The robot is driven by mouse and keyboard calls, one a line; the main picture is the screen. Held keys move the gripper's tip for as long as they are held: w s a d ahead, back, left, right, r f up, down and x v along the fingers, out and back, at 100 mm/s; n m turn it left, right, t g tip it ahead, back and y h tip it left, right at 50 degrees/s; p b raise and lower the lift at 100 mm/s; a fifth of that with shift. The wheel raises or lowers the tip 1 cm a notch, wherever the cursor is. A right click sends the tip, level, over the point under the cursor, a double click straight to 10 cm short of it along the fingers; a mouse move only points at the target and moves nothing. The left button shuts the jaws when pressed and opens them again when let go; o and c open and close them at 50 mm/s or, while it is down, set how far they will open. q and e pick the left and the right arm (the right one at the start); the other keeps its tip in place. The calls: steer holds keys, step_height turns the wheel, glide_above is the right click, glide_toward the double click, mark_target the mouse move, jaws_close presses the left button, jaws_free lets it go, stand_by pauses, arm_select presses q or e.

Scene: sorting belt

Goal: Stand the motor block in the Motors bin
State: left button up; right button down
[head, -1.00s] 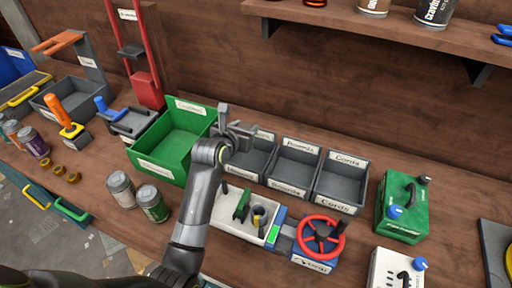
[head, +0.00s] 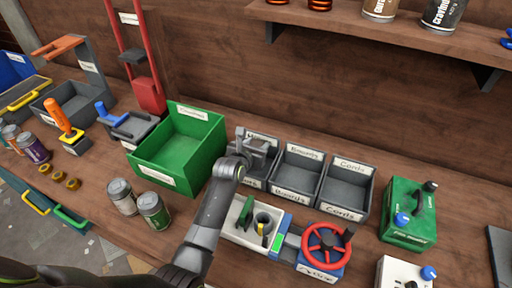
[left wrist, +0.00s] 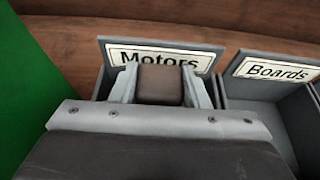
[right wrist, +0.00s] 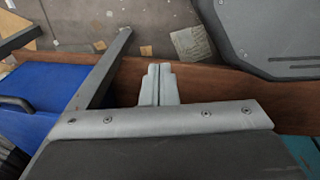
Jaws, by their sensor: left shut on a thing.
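The motor block (left wrist: 160,85) is a brown block held between the two fingers of my left gripper (left wrist: 160,88). In the head view my left gripper (head: 258,147) is over the Motors bin, the leftmost grey bin, and the arm hides much of this bin. The Motors bin (left wrist: 105,86) also shows in the left wrist view, its labelled back wall behind the block. I cannot tell how far the block is above the bin floor. My right gripper (right wrist: 160,84) shows only in the right wrist view, with its fingers together and nothing between them.
A green bin (head: 206,155) stands left of the Motors bin. The Boards bin (head: 276,185) and Cords bin (head: 322,196) stand to its right, both empty. In front are a white tray (head: 235,232) and a red handwheel (head: 327,245). Two cans stand left of the arm.

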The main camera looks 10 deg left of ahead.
arm_select(q)
steer(key=shift+f, duration=0.35)
steer(key=shift+f, duration=0.1)
steer(key=shift+f, duration=0.5)
